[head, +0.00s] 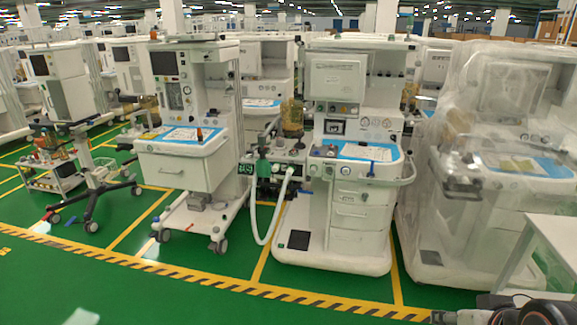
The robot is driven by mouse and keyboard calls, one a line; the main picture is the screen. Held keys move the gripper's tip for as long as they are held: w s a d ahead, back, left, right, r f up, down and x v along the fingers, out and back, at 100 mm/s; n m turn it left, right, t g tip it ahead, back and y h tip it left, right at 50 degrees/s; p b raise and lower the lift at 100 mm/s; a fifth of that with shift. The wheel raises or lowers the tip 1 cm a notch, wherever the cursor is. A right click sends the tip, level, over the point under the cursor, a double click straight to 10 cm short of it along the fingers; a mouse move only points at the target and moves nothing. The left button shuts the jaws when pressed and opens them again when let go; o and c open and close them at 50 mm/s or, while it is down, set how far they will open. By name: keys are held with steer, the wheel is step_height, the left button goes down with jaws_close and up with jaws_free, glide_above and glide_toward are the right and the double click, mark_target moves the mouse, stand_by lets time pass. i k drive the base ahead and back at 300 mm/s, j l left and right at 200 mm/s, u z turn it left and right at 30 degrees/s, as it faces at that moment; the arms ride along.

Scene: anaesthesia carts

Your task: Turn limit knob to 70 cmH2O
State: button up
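The limit knob cannot be made out for certain at this size; its setting and any 70 cmH2O mark are not readable. Two anaesthesia carts stand unwrapped in front: a middle cart (355,222) and a left cart (177,171). A breathing-circuit block (285,170) with small knobs and a pale hose (254,218) sits at the left side of the middle cart. Dark and silvery parts at the bottom right edge look like my arm and gripper (452,317), low and well apart from the carts. The fingers are cut off or unclear, so their opening does not show.
A plastic-wrapped cart (495,215) stands at the right, with a white table (552,240) in front of it. A wheeled stand (78,165) is at the left. The green floor (120,290) in front is clear, with a yellow-black stripe (240,285) across it.

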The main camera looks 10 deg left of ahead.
mark_target(279, 142)
steer(key=i+j, duration=0.25)
steer(key=i, duration=0.15)
steer(key=i+j, duration=0.55)
steer(key=i, duration=0.3)
